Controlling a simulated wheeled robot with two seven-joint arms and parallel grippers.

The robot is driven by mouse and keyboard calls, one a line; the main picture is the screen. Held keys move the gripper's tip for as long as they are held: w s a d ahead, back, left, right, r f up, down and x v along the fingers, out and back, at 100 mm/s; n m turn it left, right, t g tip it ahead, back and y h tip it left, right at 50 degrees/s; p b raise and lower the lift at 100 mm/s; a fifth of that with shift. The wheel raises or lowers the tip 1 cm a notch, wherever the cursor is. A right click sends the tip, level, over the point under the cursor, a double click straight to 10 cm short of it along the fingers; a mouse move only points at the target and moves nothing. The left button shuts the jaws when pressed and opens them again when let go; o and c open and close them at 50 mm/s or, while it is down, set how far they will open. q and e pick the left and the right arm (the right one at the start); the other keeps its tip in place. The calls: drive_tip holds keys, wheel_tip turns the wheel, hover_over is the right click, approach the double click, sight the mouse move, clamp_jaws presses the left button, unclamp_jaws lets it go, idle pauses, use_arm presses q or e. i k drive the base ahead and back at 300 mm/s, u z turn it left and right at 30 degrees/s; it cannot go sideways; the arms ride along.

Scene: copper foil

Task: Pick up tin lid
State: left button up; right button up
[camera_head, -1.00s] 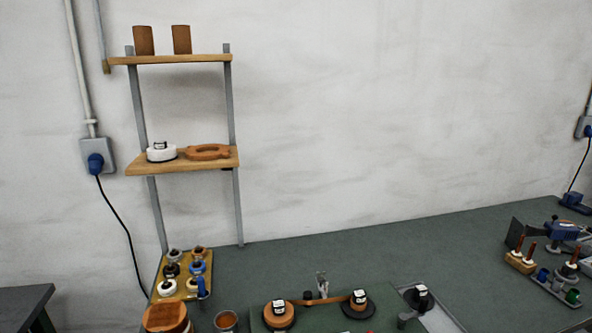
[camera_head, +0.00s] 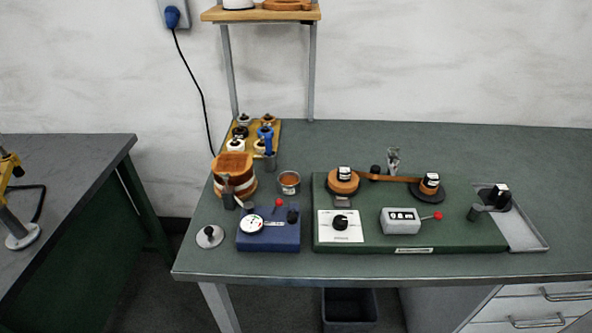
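A small round silver-grey lid with a dark knob (camera_head: 209,237), which looks like the tin lid, lies flat near the front left corner of the green-topped workbench (camera_head: 400,268). An open round tin (camera_head: 288,182) with a brownish inside stands farther back and to the right of it. The lid is in full view, with nothing on it. Neither of my grippers shows in the head view.
A blue box with a dial and red knob (camera_head: 268,238) stands just right of the lid. Behind are a copper-coloured wound drum (camera_head: 236,172) and a wooden tray of spools (camera_head: 243,130). A green winding machine (camera_head: 460,235) fills the middle.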

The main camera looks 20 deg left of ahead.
sight(211, 236)
drive_tip(key=u, duration=1.2)
